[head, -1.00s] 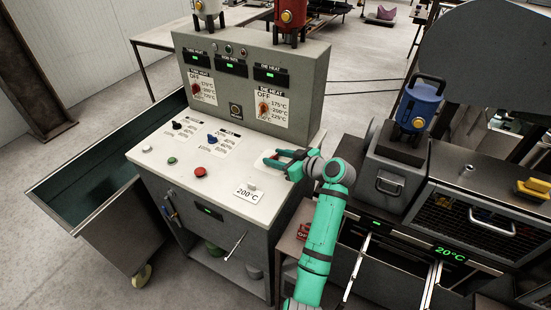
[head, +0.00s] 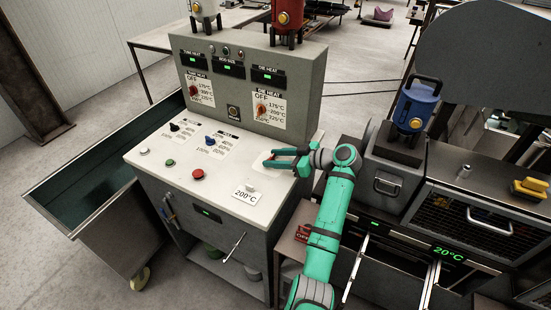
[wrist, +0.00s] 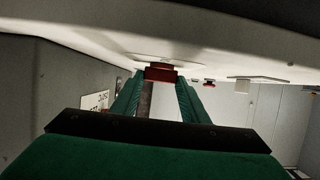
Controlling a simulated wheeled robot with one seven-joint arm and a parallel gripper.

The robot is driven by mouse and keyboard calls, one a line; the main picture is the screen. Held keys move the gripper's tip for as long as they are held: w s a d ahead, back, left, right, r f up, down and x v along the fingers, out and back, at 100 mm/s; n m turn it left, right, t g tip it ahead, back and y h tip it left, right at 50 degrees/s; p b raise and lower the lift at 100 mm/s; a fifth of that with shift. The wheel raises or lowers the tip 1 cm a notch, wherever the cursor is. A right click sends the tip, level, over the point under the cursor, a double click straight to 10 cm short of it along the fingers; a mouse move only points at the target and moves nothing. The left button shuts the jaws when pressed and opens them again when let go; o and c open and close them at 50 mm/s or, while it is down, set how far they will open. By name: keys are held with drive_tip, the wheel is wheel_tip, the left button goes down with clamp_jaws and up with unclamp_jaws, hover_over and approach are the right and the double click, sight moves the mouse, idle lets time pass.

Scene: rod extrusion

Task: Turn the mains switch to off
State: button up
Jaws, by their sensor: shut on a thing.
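The console's sloping white top (head: 150,165) carries several knobs and buttons. A red block (wrist: 161,73), which looks like the mains switch handle, stands against a pale plate in the wrist view. My gripper (head: 275,158) is at the right end of the console top, its green fingers low over that pale plate (head: 268,167). In the wrist view my gripper (wrist: 161,84) has its fingertips on either side of the red block, shut on it. The fingers hide the block in the head view. Its marked positions cannot be read.
A red button (head: 197,174), a green button (head: 170,162) and a 200°C card (head: 245,195) are left of and below my gripper. The upright panel (head: 300,85) stands behind it. A dark machine with open drawers (head: 380,250) is at the right.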

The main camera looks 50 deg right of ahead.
drive_tip(key=o, duration=1.1)
drive_tip(key=shift+f, duration=0.15)
drive_tip(key=shift+c, duration=0.2)
drive_tip(key=v, duration=1.1)
drive_tip(key=shift+w, duration=0.1)
